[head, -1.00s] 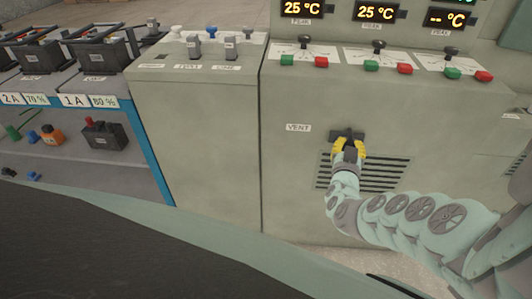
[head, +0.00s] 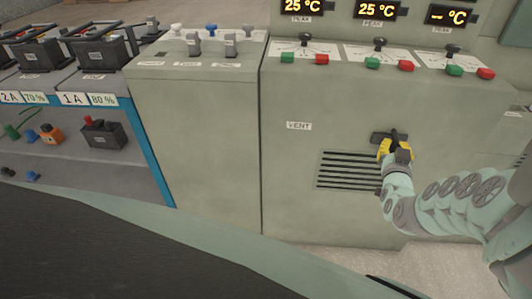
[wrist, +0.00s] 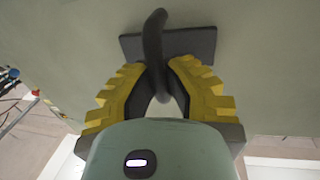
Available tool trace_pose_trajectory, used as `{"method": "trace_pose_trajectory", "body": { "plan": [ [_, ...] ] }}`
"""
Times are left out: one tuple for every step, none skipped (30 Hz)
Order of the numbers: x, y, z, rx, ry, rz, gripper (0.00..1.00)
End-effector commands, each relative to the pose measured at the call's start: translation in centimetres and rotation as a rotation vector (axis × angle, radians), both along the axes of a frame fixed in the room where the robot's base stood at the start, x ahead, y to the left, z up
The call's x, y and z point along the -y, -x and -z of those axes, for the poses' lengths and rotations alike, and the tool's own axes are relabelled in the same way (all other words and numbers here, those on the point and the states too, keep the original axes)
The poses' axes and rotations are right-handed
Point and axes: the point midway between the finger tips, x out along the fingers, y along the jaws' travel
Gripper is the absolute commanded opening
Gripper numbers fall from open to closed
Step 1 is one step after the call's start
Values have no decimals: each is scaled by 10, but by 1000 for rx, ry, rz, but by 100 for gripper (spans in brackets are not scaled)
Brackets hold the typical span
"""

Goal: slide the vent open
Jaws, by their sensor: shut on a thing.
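The vent is a set of dark horizontal slots (head: 348,170) in the grey-green cabinet front, below and right of the VENT label (head: 298,126). Its right end is hidden behind my arm. The vent handle, a dark lever on a dark plate (head: 379,137), is above the right part of the slots. My gripper (head: 394,148), with yellow fingers, is shut on the handle. In the wrist view the dark lever (wrist: 154,45) rises between the two yellow fingers of my gripper (wrist: 165,82), in front of its plate (wrist: 200,43).
Above are green and red buttons, small levers and temperature displays (head: 380,10). A lower cabinet with switches (head: 196,65) stands left of the vent cabinet (head: 290,200). Battery rows (head: 100,50) are at the far left. The cabinet front right of the handle looks clear.

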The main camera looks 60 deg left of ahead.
Motion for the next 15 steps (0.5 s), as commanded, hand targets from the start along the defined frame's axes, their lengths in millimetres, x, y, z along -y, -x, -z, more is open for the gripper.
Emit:
{"method": "trace_pose_trajectory", "body": {
  "plan": [
    [3, -2, 2, -5, 2, 7, 0],
    [3, -2, 2, -5, 2, 8, 0],
    [4, -2, 2, -5, 2, 8, 0],
    [4, -2, 1, -5, 2, 9, 0],
    [4, -2, 2, -5, 2, 9, 0],
    [4, -2, 2, -5, 2, 10, 0],
    [4, -2, 2, -5, 2, 10, 0],
    [4, -3, 2, -5, 2, 10, 0],
    [4, -3, 2, -5, 2, 11, 13],
    [4, -3, 2, -5, 2, 11, 17],
    [4, -3, 2, -5, 2, 11, 20],
    [4, -3, 1, -4, 2, 10, 24],
    [4, -2, 1, -4, 2, 10, 27],
    [4, -2, 1, -4, 2, 9, 30],
    [3, -2, 1, -3, 1, 9, 34]
  ]
}}
